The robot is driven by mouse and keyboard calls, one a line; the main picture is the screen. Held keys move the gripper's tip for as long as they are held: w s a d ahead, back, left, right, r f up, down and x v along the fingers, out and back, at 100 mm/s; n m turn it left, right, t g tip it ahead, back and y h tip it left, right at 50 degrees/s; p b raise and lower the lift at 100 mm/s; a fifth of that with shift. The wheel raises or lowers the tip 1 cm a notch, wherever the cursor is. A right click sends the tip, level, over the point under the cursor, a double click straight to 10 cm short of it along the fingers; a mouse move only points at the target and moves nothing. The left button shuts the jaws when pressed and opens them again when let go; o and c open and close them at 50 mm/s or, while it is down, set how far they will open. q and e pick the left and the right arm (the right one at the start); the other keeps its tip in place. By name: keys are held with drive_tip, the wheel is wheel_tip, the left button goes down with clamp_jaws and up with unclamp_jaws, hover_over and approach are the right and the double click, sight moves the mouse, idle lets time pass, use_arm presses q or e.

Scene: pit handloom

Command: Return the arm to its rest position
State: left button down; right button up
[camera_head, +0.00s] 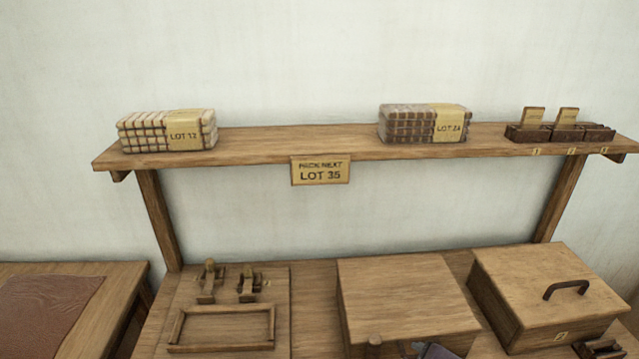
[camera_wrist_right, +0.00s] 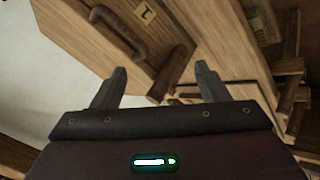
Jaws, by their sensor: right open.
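My right gripper (camera_wrist_right: 157,85) shows in the right wrist view with its two dark fingers apart. No held thing shows between them. Beyond the fingers is a wooden face with a dark handle (camera_wrist_right: 120,33) and a small numbered tag (camera_wrist_right: 146,12). A dark wooden piece (camera_wrist_right: 170,75) shows in the gap between the fingers, and I cannot tell how far behind them it lies. In the head view a dark grey part (camera_head: 438,351) shows at the bottom edge, cut off; I cannot tell what it is. My left gripper is not in view.
A shelf (camera_head: 250,145) carries the LOT 12 bundle (camera_head: 165,131), the LOT 24 bundle (camera_head: 422,124) and a dark card rack (camera_head: 560,134). A LOT 35 sign (camera_head: 320,171) hangs below. A plain box (camera_head: 400,290), a handled box (camera_head: 530,280) and a shallow tray (camera_head: 222,309) stand underneath.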

drive_tip(key=s+d+f+m+g, duration=0.4)
drive_tip(key=s+f+m+g, duration=0.15)
drive_tip(key=s+m, duration=0.4)
drive_tip(key=s+f, duration=0.3)
drive_tip(key=f, duration=3)
drive_tip(key=s+d+f+g, duration=0.1)
drive_tip(key=s+d+f, duration=0.1)
drive_tip(key=s+f, duration=0.5)
drive_tip(key=s+d+f+h, duration=0.1)
drive_tip(key=s+f, duration=0.7)
drive_tip(key=s, duration=0.3)
drive_tip(key=shift+d+g, duration=0.35)
drive_tip(key=shift+d, duration=0.05)
drive_tip(key=shift+f, duration=0.1)
